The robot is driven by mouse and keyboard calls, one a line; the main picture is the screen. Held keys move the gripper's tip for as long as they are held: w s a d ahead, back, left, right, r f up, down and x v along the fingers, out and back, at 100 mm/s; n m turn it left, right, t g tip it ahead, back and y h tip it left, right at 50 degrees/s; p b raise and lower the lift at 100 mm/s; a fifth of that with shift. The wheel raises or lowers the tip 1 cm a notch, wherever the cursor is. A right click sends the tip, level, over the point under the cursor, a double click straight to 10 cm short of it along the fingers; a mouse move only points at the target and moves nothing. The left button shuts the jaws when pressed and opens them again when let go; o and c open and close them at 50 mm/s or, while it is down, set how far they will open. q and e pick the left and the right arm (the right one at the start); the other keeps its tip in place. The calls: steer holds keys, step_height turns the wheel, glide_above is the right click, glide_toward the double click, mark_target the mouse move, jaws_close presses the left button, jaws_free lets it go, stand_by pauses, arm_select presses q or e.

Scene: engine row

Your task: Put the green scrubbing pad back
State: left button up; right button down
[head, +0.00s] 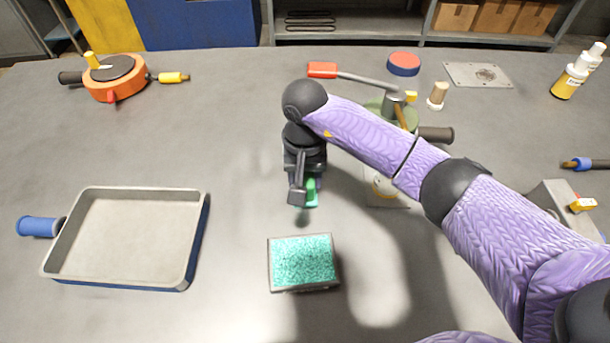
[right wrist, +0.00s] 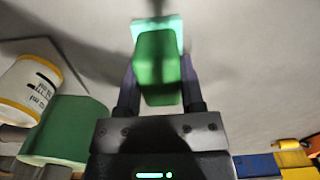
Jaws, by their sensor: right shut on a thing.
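The green scrubbing pad (head: 312,188) has a green block on top and a paler turquoise layer under it. My right gripper (head: 304,192) is shut on the green block and holds it over the middle of the table. In the right wrist view the green block (right wrist: 158,68) sits between the two fingers (right wrist: 160,95), with the turquoise layer beyond it. A shallow grey box with a speckled turquoise surface (head: 304,260) stands just in front of the held pad, apart from it. My left gripper is not in view.
A grey tray with a blue handle (head: 190,230) lies at the left. An orange round device (head: 115,78) stands at the back left. A red-handled tool (head: 322,69), a red and blue disc (head: 404,64) and yellow bottles (head: 570,80) stand farther back. The table between tray and box is clear.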

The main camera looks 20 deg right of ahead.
steer(key=shift+c, duration=1)
jaws_free()
steer(key=shift+r+p, duration=0.25)
steer(key=shift+p, duration=0.05)
step_height(320, 180, up, 12)
steer(key=p, duration=0.2)
steer(key=shift+w, duration=0.15)
steer(key=shift+f, duration=0.1)
